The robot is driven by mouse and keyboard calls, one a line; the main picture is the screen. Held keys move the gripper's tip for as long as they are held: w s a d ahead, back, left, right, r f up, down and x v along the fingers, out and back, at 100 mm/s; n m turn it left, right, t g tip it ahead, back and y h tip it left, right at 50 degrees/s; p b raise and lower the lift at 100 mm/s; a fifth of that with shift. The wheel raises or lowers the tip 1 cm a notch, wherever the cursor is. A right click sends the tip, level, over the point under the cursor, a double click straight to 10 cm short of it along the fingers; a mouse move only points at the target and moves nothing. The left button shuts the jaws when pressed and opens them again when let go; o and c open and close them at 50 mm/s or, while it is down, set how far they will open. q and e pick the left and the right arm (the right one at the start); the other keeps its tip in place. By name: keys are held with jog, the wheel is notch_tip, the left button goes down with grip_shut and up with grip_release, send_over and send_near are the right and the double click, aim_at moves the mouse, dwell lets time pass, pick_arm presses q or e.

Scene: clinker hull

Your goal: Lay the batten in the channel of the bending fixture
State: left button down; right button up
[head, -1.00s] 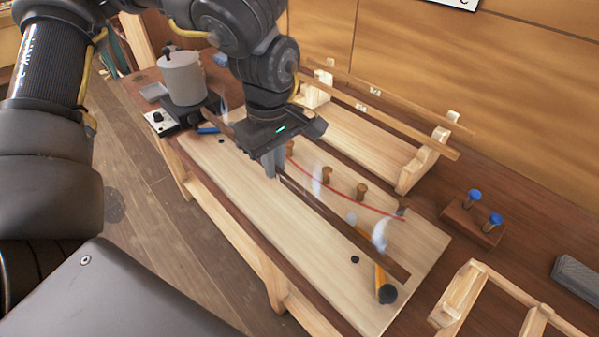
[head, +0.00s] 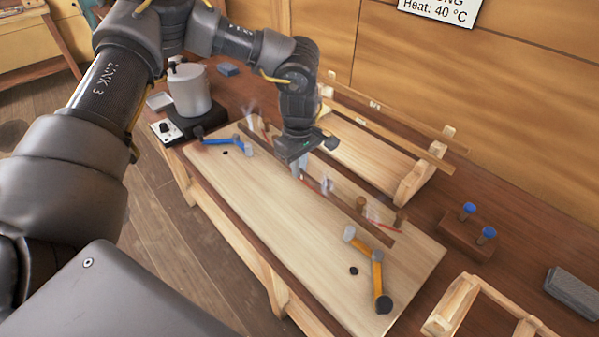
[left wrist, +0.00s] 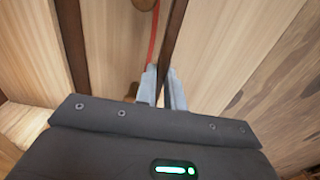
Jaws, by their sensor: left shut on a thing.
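The batten (head: 343,208) is a thin dark brown strip with faint steam around it. My left gripper (head: 299,166) is shut on it near its middle. In the left wrist view the batten (left wrist: 173,38) runs away from between the fingertips (left wrist: 163,88). The batten is over the peg row, beside the red line (left wrist: 153,40). I cannot tell whether it touches the board. My right gripper is out of view.
A wooden rack (head: 412,178) holding strips stands behind the board. A grey pot (head: 188,90) stands at the back left. A block with blue-topped pins (head: 467,235), a wooden frame (head: 450,305) and a grey block (head: 573,291) are on the right.

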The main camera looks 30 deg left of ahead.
pick_arm(q)
jog(key=shift+w+f+p, duration=0.2)
jog(key=shift+f+p, duration=0.15)
jog(key=shift+f, duration=0.1)
notch_tip(320, 180, down, 2)
jog(key=shift+f+p, duration=0.1)
jog(key=shift+p, duration=0.4)
jog(key=shift+a+f, duration=0.1)
jog(key=shift+f, duration=0.15)
jog(key=shift+f, duration=0.2)
jog(key=c, duration=1.5)
grip_release()
jog(key=shift+r, duration=0.15)
